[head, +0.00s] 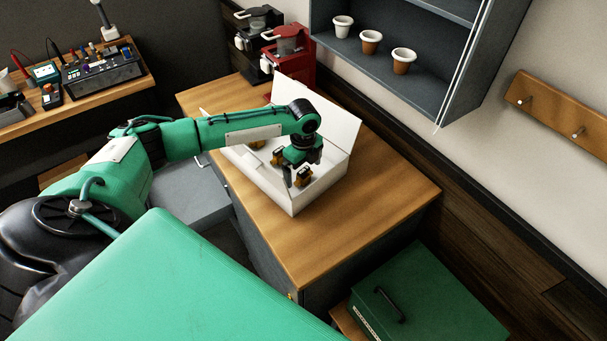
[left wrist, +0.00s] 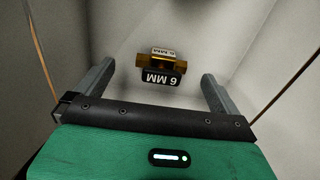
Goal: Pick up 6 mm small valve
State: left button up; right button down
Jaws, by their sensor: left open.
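The 6 mm small valve (left wrist: 161,66) shows in the left wrist view as a small brass piece with black and white labels reading "6 MM". It lies inside a white open box (head: 322,192) on the wooden counter. In the head view a brass and black valve (head: 304,175) shows just below my left gripper (head: 296,176). The gripper points down into the box. In the left wrist view its two fingers (left wrist: 160,88) are apart, with the valve between and slightly beyond them, not gripped. My right gripper is not in view.
The box's raised lid (head: 335,110) stands behind the gripper. Black (head: 256,45) and red (head: 287,55) brewers stand at the back. The counter (head: 375,195) is clear on the right.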

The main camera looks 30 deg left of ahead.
aim_at(303, 170)
pick_arm(q)
jog(key=shift+w+f+p, duration=0.1)
jog(key=shift+f+p, duration=0.25)
jog(key=shift+f, duration=1.15)
jog(key=c, duration=1)
jog(key=shift+r, duration=0.1)
jog(key=shift+c, duration=0.2)
